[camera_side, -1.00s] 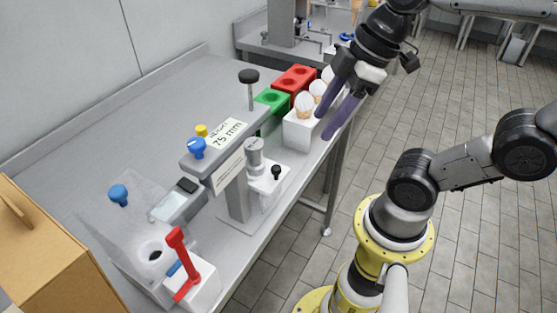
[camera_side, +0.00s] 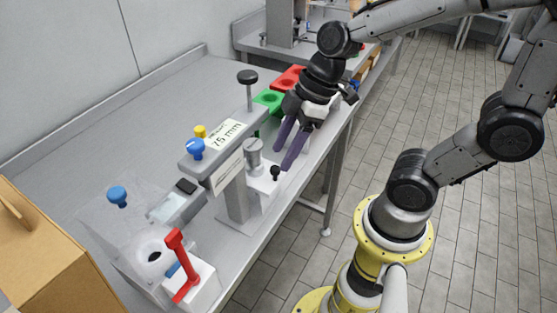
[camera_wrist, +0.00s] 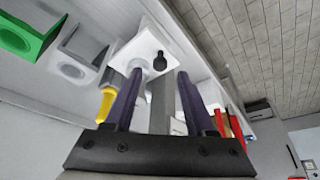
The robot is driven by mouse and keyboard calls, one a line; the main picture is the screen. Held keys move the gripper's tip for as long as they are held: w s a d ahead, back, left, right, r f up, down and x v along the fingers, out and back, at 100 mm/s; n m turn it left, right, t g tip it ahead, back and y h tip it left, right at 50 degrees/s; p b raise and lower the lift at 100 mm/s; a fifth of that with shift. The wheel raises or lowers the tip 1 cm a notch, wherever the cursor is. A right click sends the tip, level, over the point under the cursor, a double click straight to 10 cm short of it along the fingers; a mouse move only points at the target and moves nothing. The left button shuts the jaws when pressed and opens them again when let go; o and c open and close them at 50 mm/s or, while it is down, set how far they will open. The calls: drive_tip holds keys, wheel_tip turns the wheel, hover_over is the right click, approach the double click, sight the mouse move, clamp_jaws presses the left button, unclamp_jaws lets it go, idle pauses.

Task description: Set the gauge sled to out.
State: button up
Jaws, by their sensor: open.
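The gauge sled (camera_side: 262,190) is a white block with a small black knob (camera_side: 275,173) on it, at the foot of the grey gauge stand (camera_side: 235,200) marked 75 mm. In the wrist view the sled (camera_wrist: 172,40) carries the black knob (camera_wrist: 159,62) beside a pale round part. My gripper (camera_side: 282,159) is open, its purple fingers pointing down just above and behind the knob in the side view. In the wrist view the knob appears between my fingertips (camera_wrist: 160,72). I cannot tell whether they touch it.
A green block (camera_side: 268,98) and a red block (camera_side: 288,77) stand beyond the stand. A red lever (camera_side: 182,262) and a cardboard box (camera_side: 50,250) are at the near end. The bench (camera_side: 130,150) is clear at the back left.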

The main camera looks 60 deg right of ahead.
sight(275, 168)
drive_tip(key=shift+x, duration=1.75)
clamp_jaws()
